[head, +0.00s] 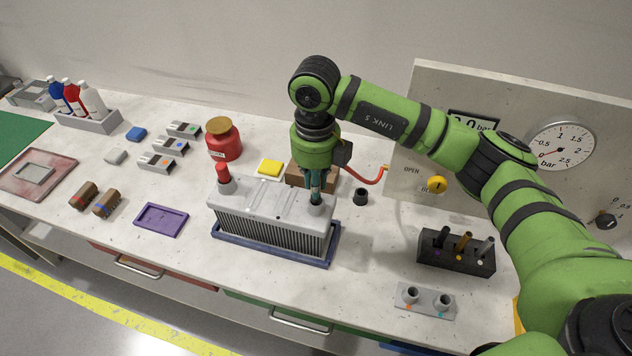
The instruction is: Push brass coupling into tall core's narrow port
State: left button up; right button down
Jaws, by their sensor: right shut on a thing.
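The grey finned core (270,222) stands in a blue tray (275,252) at the middle of the bench. Its left port carries a red fitting (223,173). My right gripper (316,198) points straight down at the top of the core's right port (320,207). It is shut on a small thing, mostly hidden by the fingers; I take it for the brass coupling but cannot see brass. I cannot tell how deep it sits in the port. A red hose (372,179) runs from the panel towards the gripper. My left gripper is out of view.
A black rack (440,258) of rods and a grey two-socket block (426,300) lie to the right. A red canister (222,143) stands behind the core. A purple tray (160,220) lies left.

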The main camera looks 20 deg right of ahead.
notch_tip(320, 180, down, 2)
jog(key=shift+p, duration=0.45)
jog(key=shift+f+b, duration=0.4)
jog(key=c, duration=1.2)
grip_release()
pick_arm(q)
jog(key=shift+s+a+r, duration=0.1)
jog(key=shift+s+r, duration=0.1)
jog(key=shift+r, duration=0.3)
pick_arm(e)
jog(key=shift+r, duration=0.15)
jog(key=shift+r+p, duration=0.2)
jog(key=shift+p, duration=0.2)
notch_tip(320, 180, up, 4)
jog(key=b, duration=0.3)
jog(key=shift+w, duration=0.1)
notch_tip(320, 180, up, 7)
jog(key=shift+f+b, duration=0.2)
jog(key=shift+b, duration=0.65)
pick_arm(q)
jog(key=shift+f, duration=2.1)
pick_arm(e)
jog(key=shift+r, duration=0.65)
